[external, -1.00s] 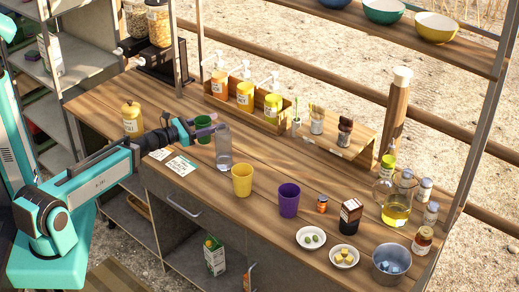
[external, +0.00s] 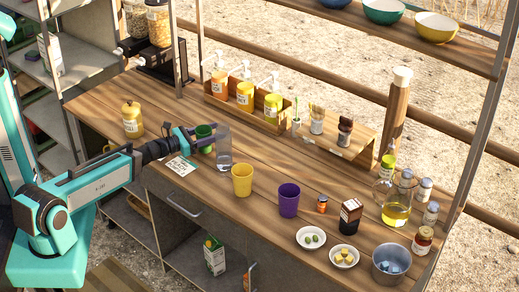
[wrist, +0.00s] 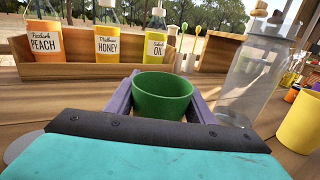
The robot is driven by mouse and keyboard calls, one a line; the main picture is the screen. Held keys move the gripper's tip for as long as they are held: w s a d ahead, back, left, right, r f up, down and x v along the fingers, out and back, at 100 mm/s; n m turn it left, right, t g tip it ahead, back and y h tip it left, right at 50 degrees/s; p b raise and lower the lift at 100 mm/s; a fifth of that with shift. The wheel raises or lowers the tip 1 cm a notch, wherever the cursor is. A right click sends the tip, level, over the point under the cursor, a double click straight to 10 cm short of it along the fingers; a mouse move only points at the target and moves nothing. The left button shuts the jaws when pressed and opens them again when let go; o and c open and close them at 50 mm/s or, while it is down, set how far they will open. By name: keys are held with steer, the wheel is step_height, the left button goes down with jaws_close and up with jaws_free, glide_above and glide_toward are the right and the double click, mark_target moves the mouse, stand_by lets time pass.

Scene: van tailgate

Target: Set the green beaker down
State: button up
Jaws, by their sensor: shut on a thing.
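The green beaker (external: 204,131) is upright near the back-left part of the wooden counter. My gripper (external: 204,139) is shut on it, with one finger on each side. In the wrist view the green beaker (wrist: 162,93) sits between the two purple fingers, its open rim facing up and its inside looking empty. Its base is hidden behind my gripper, so I cannot tell whether it touches the counter.
A tall clear container (external: 223,150) stands close to the right of the beaker. A yellow cup (external: 242,180) and a purple cup (external: 289,200) stand farther right. A wooden rack (external: 240,112) of pump bottles is behind. A white card (external: 180,166) lies in front.

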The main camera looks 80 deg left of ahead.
mark_target(198, 136)
steer(key=shift+f+b, duration=0.3)
steer(key=o, duration=1.1)
steer(key=shift+o, duration=0.2)
steer(key=shift+r+p, duration=0.25)
steer(key=shift+p, duration=0.1)
steer(key=shift+b+v, duration=0.6)
steer(key=shift+v, duration=1.1)
steer(key=shift+r+p, duration=0.1)
steer(key=shift+p, duration=0.5)
steer(key=p+v, duration=0.2)
steer(key=p, duration=0.2)
steer(key=shift+s+d, duration=0.15)
steer(key=shift+s, duration=0.25)
steer(key=p+v, duration=0.4)
steer(key=p, duration=0.2)
steer(key=shift+s, duration=0.15)
steer(key=shift+s+d+p, duration=0.3)
steer(key=shift+s+p, duration=0.35)
steer(key=shift+p, duration=0.3)
